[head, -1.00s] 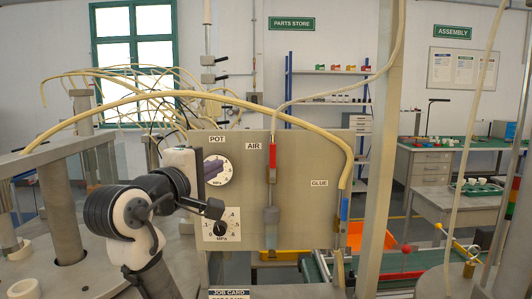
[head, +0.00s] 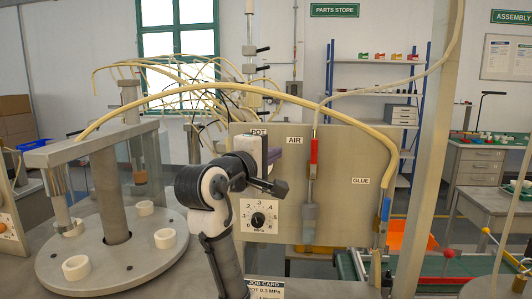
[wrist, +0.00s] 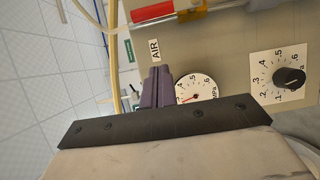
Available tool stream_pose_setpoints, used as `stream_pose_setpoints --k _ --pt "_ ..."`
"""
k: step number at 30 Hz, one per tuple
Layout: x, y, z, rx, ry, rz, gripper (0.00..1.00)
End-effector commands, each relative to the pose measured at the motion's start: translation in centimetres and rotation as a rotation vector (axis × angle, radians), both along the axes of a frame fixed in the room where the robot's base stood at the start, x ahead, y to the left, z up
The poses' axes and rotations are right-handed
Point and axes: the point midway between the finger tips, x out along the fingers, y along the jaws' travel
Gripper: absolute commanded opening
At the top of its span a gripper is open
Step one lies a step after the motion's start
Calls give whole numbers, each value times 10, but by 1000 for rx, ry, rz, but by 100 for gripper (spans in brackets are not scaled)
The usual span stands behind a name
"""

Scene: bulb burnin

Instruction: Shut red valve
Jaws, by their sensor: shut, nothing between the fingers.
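The red valve handle (head: 314,151) stands upright, in line with the AIR pipe on the grey panel (head: 338,200), under the AIR sign. It also shows at the top of the wrist view (wrist: 152,12), beside a yellowish clear tube. My gripper (head: 276,157) has purple fingers and is in front of the panel, left of the red handle and apart from it. In the wrist view the fingers (wrist: 156,86) are together, empty, and point toward the panel near the AIR sign. The upper gauge is partly hidden behind my gripper in the head view.
A blue handle (head: 386,209) sits on the GLUE line at the panel's right. A dial knob (head: 258,219) is below my gripper. A hose (head: 240,88) arches over the panel. A post (head: 429,150) stands to the right. A round plate (head: 100,275) with white rings is at left.

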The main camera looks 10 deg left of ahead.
Motion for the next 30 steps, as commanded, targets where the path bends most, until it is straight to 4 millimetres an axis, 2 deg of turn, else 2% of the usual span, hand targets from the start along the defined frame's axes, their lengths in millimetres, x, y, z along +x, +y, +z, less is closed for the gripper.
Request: stream_pose_setpoints --k 1,6,9,15,30 --pt "11 -6 3 -1 4 -3 0" --pt "42 -20 2 -1 4 -2 0" --pt "36 -38 2 1 0 -2 0" --pt "32 -55 1 0 0 0 0" --pt "31 -59 1 4 -1 0 0"
